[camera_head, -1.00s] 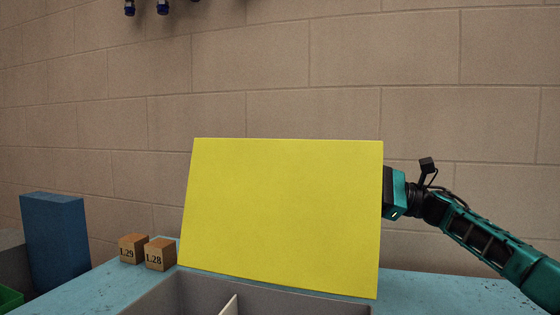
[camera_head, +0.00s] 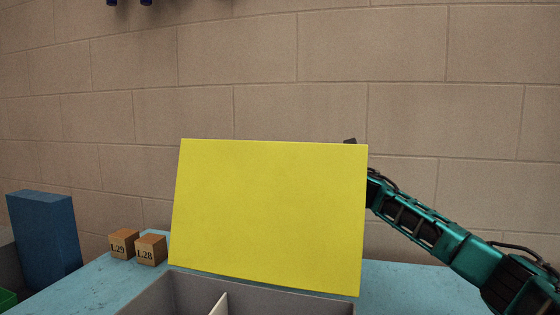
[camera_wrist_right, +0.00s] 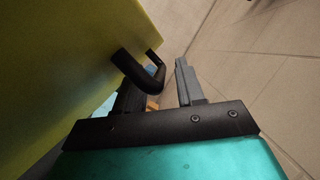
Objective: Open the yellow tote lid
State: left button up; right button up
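The yellow tote lid (camera_head: 268,215) stands raised, nearly upright, at the back of the grey tote (camera_head: 165,290). Its flat face is toward the head camera. My right arm reaches in from the right, and its gripper is hidden behind the lid in the head view. In the right wrist view the right gripper (camera_wrist_right: 166,82) is open, with a gap between its fingers. A black handle (camera_wrist_right: 135,68) on the yellow lid (camera_wrist_right: 60,60) lies close to the left finger and partly covers it. Whether they touch, I cannot tell. My left gripper is out of view.
Two wooden blocks marked L29 (camera_head: 122,245) and L28 (camera_head: 150,250) sit on the blue table (camera_head: 90,285) left of the lid. A blue box (camera_head: 43,238) stands further left. A block wall (camera_head: 300,60) rises behind. The table right of the tote is clear.

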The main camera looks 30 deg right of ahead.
aim_at(288, 160)
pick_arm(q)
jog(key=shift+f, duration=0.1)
pick_arm(e)
grip_shut()
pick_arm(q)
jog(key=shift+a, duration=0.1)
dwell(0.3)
pick_arm(e)
jog(key=shift+s+a+b, duration=0.3)
jog(key=shift+a+b, duration=0.05)
jog(key=shift+b, duration=0.25)
jog(key=shift+s+a+r+n+b, duration=0.35)
jog(key=shift+s+a+b, duration=0.15)
jog(key=shift+a+b, duration=0.1)
jog(key=shift+s+a+r+n+b, duration=0.35)
jog(key=shift+s+a+b, duration=0.15)
jog(key=shift+a+b, duration=0.1)
jog(key=shift+s+a+r+g, duration=0.15)
jog(key=shift+r+g, duration=0.1)
jog(key=shift+g, duration=0.05)
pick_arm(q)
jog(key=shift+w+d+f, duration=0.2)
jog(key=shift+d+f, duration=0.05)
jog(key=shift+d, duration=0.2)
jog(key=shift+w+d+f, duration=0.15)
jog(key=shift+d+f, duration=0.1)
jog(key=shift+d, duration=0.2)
